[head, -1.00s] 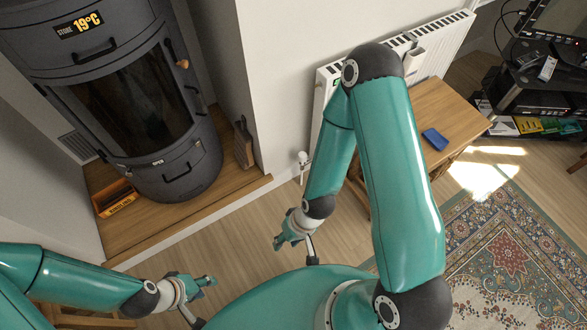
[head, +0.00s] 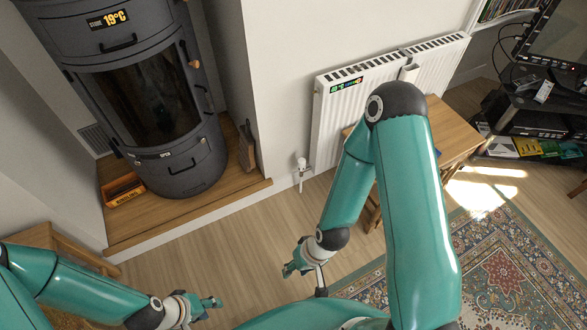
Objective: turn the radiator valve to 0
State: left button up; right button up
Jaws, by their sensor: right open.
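The white radiator (head: 335,112) hangs on the wall right of the stove. Its white valve (head: 301,163) stands upright on a pipe near the floor at the radiator's lower left corner. The valve's markings are too small to read. My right gripper (head: 289,271) is open and empty, below the valve in the picture and apart from it. My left gripper (head: 214,303) is at the bottom, left of the right one, above the floor. Its fingers are small in view, and I cannot tell whether they are open.
A dark stove (head: 160,110) stands on a raised wooden hearth (head: 200,212) at left. A wooden table (head: 448,128) stands in front of the radiator, partly behind my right arm. A patterned rug (head: 495,265) lies at right. Bare wooden floor (head: 235,245) lies before the valve.

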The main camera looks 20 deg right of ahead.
aim_at(301, 161)
jog(key=z, duration=0.15)
jog(key=i, duration=0.95)
jog(key=u, duration=0.1)
